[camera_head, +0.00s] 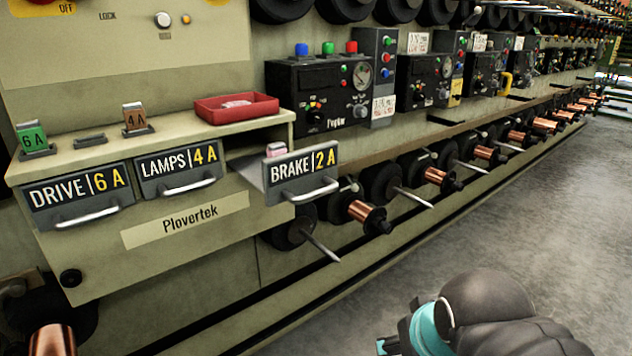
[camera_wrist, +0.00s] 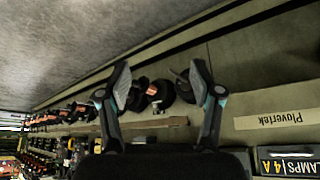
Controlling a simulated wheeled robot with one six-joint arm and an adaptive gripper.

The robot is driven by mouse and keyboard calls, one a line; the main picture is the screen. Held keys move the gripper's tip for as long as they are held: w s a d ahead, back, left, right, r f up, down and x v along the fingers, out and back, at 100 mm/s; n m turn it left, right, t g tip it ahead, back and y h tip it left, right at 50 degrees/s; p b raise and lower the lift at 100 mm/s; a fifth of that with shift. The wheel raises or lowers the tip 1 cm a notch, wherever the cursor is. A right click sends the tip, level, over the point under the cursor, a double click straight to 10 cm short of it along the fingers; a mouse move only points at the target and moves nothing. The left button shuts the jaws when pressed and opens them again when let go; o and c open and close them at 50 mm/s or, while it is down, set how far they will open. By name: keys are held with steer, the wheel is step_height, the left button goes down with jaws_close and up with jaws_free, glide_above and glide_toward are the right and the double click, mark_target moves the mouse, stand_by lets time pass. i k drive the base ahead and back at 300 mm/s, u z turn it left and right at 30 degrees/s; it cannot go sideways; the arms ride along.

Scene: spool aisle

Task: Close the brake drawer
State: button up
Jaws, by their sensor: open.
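The brake drawer (camera_head: 302,173), with a black BRAKE|2 A front and a silver handle, sticks out from the right end of the beige cabinet in the head view. A pink piece (camera_head: 276,150) shows inside it. The drive drawer (camera_head: 80,196) and lamps drawer (camera_head: 178,168) sit flush to its left. My gripper (camera_wrist: 160,85) is open and empty in the wrist view, its two fingers spread apart. The lamps label (camera_wrist: 290,164) shows upside down there; the brake drawer cannot be made out. In the head view, my arm's end is low right, clear of the drawer.
A red tray (camera_head: 236,109), green 6A piece (camera_head: 32,138) and brown 4A piece (camera_head: 136,118) are on the cabinet ledge. Copper spools (camera_head: 367,216) and metal spindles project along the machine to the right. The grey floor (camera_head: 520,215) is open at right.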

mark_target(302, 176)
steer(key=z, duration=1.6)
steer(key=k, duration=0.75)
steer(key=u, duration=0.5)
